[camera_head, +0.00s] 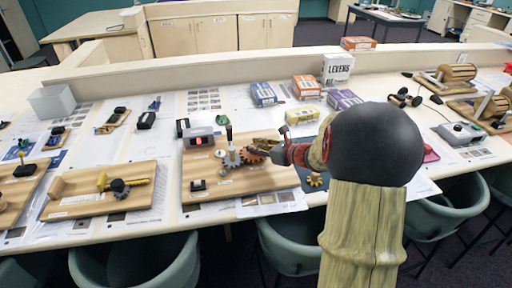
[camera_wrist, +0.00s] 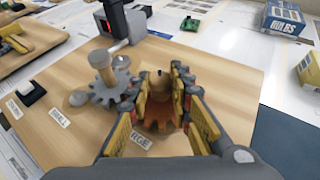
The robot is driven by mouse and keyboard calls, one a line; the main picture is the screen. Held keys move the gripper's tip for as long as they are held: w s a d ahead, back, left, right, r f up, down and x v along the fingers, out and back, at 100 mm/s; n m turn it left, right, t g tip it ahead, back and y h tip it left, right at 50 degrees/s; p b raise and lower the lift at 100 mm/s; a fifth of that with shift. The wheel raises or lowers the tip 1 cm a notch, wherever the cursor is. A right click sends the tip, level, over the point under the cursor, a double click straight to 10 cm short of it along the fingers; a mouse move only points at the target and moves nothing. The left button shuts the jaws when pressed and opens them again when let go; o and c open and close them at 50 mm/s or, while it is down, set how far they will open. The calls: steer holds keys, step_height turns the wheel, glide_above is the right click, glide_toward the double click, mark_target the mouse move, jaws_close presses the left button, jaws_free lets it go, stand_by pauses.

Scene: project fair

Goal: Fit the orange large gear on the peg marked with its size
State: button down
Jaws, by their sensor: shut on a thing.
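The orange large gear (camera_wrist: 160,122) is between the yellow-padded fingers of my gripper (camera_wrist: 163,85), low over or on the wooden board (camera_wrist: 217,82). In the head view the orange gear (camera_head: 253,156) shows at the tip of my gripper (camera_head: 263,148). A grey gear (camera_wrist: 108,92) sits around a wooden peg (camera_wrist: 100,62) just left of the orange gear. A label (camera_wrist: 140,140) lies in front of the orange gear, partly hidden by a finger. Another label (camera_wrist: 59,118) reads SMALL. The fingers hide the orange gear's centre; I cannot tell whether a peg passes through it.
A grey post device with a red display (camera_wrist: 116,20) stands on the board behind the gears. A small black holder (camera_wrist: 25,92) is at the board's left. Blue (camera_head: 263,94) and yellow (camera_head: 302,115) boxes stand further back. Another wooden board (camera_head: 98,190) lies to the left.

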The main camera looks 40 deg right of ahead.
steer(key=shift+f, duration=0.15)
steer(key=c, duration=1.9)
jaws_free()
steer(key=shift+p+v, duration=2.45)
steer(key=shift+v, duration=3.05)
steer(key=shift+f, duration=0.15)
